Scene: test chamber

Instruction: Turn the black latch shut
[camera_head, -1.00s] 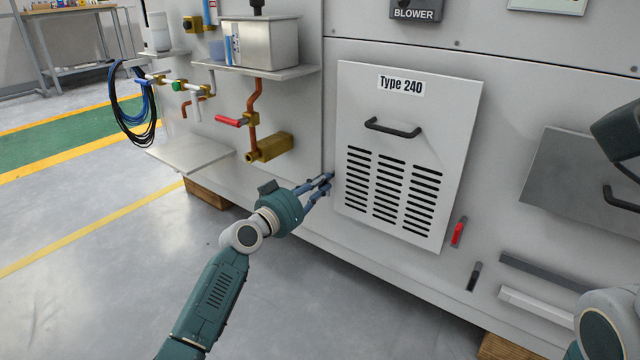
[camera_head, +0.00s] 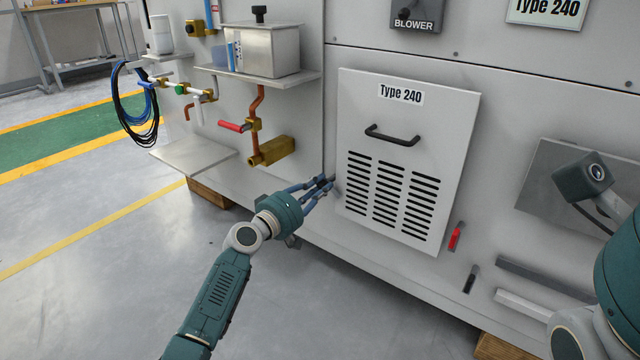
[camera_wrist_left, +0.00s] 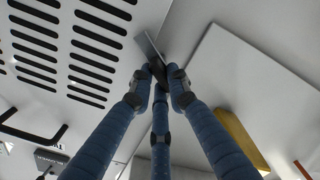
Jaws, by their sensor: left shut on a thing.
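The black latch (camera_wrist_left: 158,74) sits at the left edge of the white Type 240 panel (camera_head: 400,122). In the left wrist view it lies between my fingertips, with a flat grey metal end (camera_wrist_left: 147,44) sticking out beyond them. My left gripper (camera_head: 327,184) is shut on the latch, its blue fingers closed around it from the front. In the head view the fingers mostly hide the latch. The panel lies flat in the machine wall, with its black handle (camera_head: 392,136) and vent slots. My right gripper is out of sight; only part of my right arm shows at the right edge.
Left of the panel are a brass valve with a red lever (camera_head: 234,127), a shelf with a metal tank (camera_head: 262,50) and a lower shelf (camera_head: 192,154). A red handle (camera_head: 456,237) and a dark handle (camera_head: 471,279) are at lower right. The floor in front is clear.

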